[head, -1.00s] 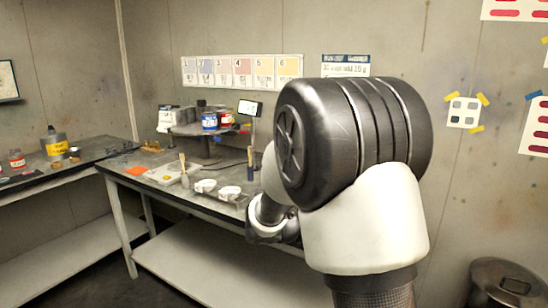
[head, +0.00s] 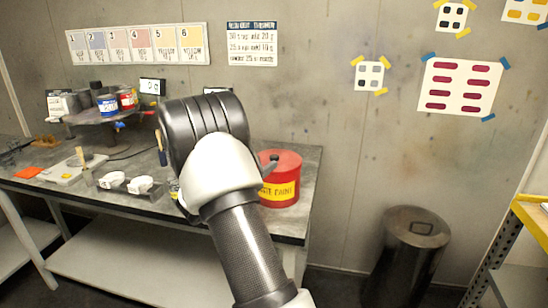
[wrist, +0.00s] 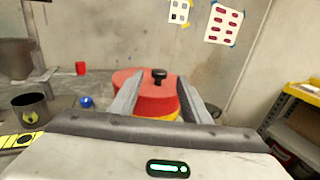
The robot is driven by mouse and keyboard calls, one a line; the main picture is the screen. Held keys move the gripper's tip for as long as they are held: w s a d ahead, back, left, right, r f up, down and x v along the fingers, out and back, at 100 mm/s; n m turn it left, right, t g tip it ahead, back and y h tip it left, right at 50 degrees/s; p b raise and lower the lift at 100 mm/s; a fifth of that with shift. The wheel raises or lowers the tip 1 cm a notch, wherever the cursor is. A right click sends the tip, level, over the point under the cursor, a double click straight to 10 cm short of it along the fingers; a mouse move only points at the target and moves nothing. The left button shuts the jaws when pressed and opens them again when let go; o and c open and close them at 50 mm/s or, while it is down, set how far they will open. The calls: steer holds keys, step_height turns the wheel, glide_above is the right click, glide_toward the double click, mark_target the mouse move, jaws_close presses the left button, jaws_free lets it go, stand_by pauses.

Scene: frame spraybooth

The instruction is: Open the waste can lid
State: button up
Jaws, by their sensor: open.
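The red waste can (head: 284,180), with a yellow label reading partly "PAINT", stands on the right end of the workbench. My arm covers its left side in the head view. In the wrist view, the can's red lid (wrist: 155,100) lies ahead, with a black knob (wrist: 159,76) standing up from it. The lid looks shut. My gripper (wrist: 160,92) is open, its two grey fingers showing on either side of the lid's middle in the wrist view. I cannot tell whether they touch the can. In the head view my gripper is mostly hidden behind my arm.
The workbench (head: 307,190) holds white cups (head: 140,184), a brush (head: 161,148) and a stand with paint tins (head: 107,105) to the left. A dark bin (head: 408,250) stands on the floor at right. A yellow-edged shelf (head: 530,220) is at the far right.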

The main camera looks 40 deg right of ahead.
mark_target(272, 158)
steer(key=x, duration=0.7)
jaws_close()
